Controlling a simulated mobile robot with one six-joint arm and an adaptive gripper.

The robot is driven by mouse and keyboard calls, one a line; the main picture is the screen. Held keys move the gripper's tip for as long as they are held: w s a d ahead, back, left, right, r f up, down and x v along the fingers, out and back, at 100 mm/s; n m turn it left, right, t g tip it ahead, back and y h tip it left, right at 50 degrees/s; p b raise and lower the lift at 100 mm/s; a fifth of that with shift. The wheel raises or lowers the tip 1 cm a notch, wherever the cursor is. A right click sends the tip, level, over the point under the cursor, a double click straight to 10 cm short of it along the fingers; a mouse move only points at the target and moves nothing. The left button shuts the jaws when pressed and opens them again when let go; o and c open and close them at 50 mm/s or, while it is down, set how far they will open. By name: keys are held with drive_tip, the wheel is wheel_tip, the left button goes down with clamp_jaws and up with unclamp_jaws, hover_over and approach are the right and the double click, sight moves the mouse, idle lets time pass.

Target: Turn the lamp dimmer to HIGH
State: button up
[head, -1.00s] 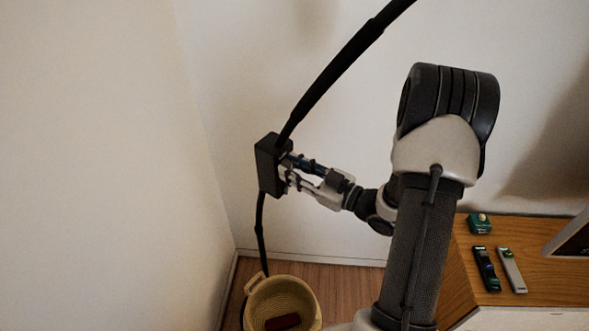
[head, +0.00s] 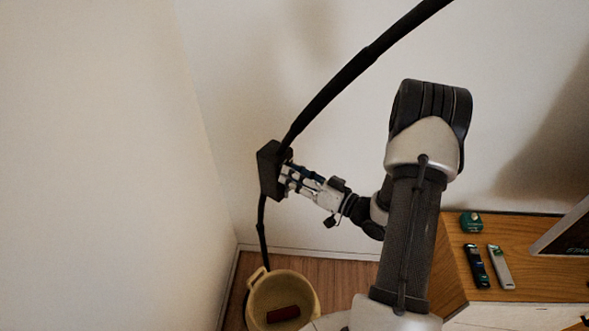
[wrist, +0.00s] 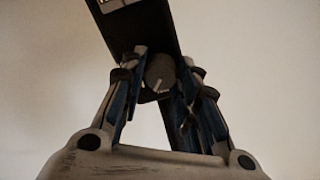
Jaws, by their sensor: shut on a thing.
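The dimmer is a black box (head: 268,172) on the lamp's dark pole (head: 338,85), in front of the wall in the head view. In the wrist view its black face (wrist: 138,28) is tilted, with a pale label partly cut off at the top. A dark round knob (wrist: 159,71) with a light pointer line sits low on this face. My gripper (head: 285,176) is at the right side of the box. In the wrist view its two fingers (wrist: 160,80) are closed around the knob from both sides. The label's wording cannot be read.
A cream basket (head: 256,312) with a dark red thing inside stands on the wood floor below the dimmer. A wooden cabinet top (head: 520,281) at right holds a green item (head: 471,223) and two remotes (head: 476,266). The walls are close behind and left.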

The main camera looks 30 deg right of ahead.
drive_tip(key=shift+f+m+p, duration=0.1)
drive_tip(key=shift+m+p, duration=4.05)
drive_tip(key=shift+m, duration=3.95)
drive_tip(key=o, duration=1.1)
drive_tip(key=shift+c, duration=0.2)
drive_tip(key=v, duration=1.2)
drive_tip(key=shift+a, duration=0.15)
